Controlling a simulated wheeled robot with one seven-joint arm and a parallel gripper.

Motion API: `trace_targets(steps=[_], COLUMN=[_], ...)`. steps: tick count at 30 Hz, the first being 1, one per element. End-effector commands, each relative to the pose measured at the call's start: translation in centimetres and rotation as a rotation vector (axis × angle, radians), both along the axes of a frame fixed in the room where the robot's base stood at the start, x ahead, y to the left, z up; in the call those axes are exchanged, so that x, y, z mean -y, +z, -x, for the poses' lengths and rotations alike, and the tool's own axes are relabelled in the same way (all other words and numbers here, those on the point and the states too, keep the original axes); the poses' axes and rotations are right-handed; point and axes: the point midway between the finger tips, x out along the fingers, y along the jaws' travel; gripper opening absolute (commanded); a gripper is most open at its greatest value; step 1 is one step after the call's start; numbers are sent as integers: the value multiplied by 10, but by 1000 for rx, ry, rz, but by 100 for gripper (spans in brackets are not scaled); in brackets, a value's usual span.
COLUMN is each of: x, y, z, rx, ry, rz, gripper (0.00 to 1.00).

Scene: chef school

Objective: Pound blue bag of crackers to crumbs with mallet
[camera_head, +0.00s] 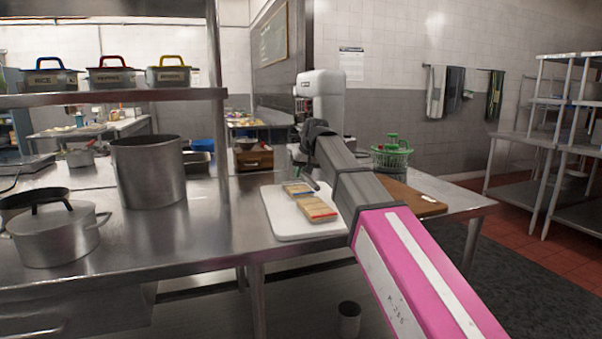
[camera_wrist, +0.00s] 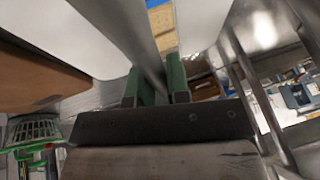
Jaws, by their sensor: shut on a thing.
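A cracker bag with a blue band (camera_head: 297,189) lies flat on a white cutting board (camera_head: 283,226) in the head view. A second bag with a red band (camera_head: 319,210) lies in front of it. In the wrist view, my gripper (camera_wrist: 158,85) is shut, its green-padded fingers around a grey shaft (camera_wrist: 138,33), which appears to be the mallet's handle. The mallet's head cannot be made out. Part of a tan bag with a blue edge (camera_wrist: 160,19) shows beyond the shaft.
A wooden board (camera_head: 413,197) and a green basket (camera_head: 392,154) stand right of my arm. A white mixer (camera_head: 320,98) stands behind. A tall pot (camera_head: 148,172) and a lidded pot (camera_head: 58,232) stand left. Bare steel counter (camera_head: 215,210) lies left of the white board.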

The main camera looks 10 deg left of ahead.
Motion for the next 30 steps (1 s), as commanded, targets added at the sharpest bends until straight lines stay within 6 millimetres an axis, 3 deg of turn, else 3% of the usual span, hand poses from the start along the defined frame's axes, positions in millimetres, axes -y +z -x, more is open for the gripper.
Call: trace_targets(steps=[7, 15, 30], x=[0, 0, 0], y=[-7, -36, -35], z=[0, 1, 0], rx=[0, 0, -1], ry=[0, 0, 0], rz=[0, 0, 0], gripper=[0, 0, 0])
